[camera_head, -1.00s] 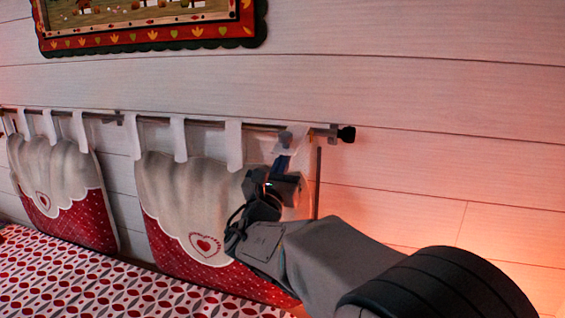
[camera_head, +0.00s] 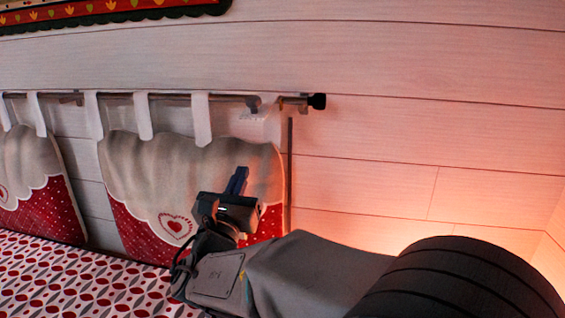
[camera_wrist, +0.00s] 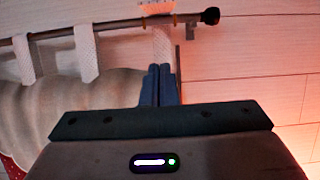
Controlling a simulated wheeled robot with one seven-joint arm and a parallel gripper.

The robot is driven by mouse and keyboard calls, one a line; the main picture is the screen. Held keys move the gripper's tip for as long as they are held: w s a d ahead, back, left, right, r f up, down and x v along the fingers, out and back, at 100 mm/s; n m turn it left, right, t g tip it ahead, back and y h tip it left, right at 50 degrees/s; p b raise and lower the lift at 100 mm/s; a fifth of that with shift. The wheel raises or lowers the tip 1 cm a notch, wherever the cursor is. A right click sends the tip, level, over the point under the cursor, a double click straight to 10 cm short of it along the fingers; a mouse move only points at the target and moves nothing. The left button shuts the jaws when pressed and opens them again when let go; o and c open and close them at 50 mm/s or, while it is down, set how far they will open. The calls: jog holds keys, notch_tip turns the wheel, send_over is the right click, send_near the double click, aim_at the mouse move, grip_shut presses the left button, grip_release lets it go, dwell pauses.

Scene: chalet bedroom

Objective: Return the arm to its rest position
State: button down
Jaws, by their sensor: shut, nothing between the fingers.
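My gripper (camera_head: 239,172) is in front of the right hanging cushion in the head view, its blue fingers pointing up. In the wrist view the two blue fingers of my gripper (camera_wrist: 158,70) are side by side, shut, with nothing held. My arm reaches in from the lower right of the head view. Whether the fingers touch the cushion cannot be told.
A red and beige cushion (camera_head: 150,170) hangs by white loops from a metal rod (camera_head: 175,97) with a black end knob (camera_head: 317,101). Another cushion (camera_head: 40,200) hangs at left. A patterned bedcover (camera_head: 80,275) lies below. The white plank wall (camera_head: 400,70) is bare at right.

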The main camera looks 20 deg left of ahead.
jog(key=w+d+f+m+g+h+p, duration=0.1)
jog(key=d+f+m+g+h, duration=0.3)
jog(key=d, duration=0.6)
jog(key=w+d+f+m+g+h, duration=0.1)
jog(key=w+d+m+g+h, duration=0.2)
jog(key=d+m, duration=0.6)
jog(key=d+f+m+g+h+p, duration=0.1)
jog(key=d+f+m+g+h, duration=0.25)
jog(key=d, duration=0.85)
jog(key=s+d+f+m+g, duration=0.3)
jog(key=s+d+m+g, duration=0.1)
jog(key=d, duration=0.3)
jog(key=s+d+f+m+g+y+p, duration=0.1)
jog(key=s+f+m+g+y, duration=0.1)
jog(key=s+m+y, duration=0.2)
jog(key=s+d+f+m+g+y+p, duration=0.1)
jog(key=s+d+f+m+g+y, duration=0.1)
jog(key=s+m, duration=0.9)
jog(key=shift+f+m+g+y, duration=0.45)
jog(key=shift+f+m+y, duration=0.35)
jog(key=shift+m, duration=0.25)
